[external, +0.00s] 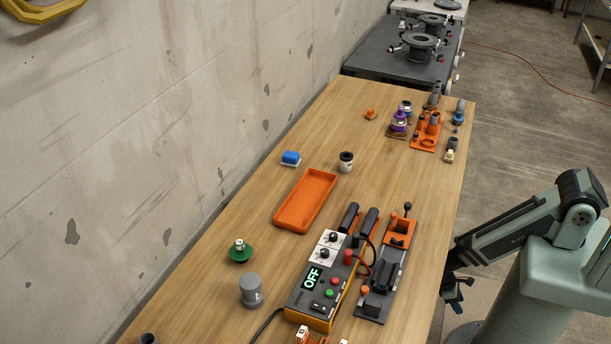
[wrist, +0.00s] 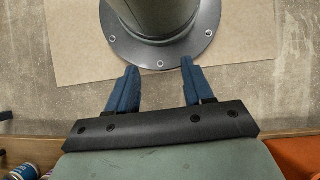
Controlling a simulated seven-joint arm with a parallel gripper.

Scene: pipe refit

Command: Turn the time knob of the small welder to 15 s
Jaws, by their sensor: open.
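The small welder (external: 318,289) is a dark box with an orange-yellow base near the front of the wooden table in the external view. Its display reads OFF. Two black knobs sit on white dial plates at its far end, an upper knob (external: 333,237) and a lower knob (external: 324,253); their markings are too small to read, so I cannot tell which is the time knob. My gripper (external: 458,294) hangs beside the table's right edge, right of the welder and apart from it. In the wrist view my gripper (wrist: 156,84) is open and empty, over my base flange.
A grey fixture with orange clamps (external: 381,278) stands just right of the welder. An orange tray (external: 333,190), a blue block (external: 291,157), a green fitting (external: 240,251) and a grey cap (external: 251,291) lie around. Clear wood is right of the dark-lidded white cup (external: 346,166).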

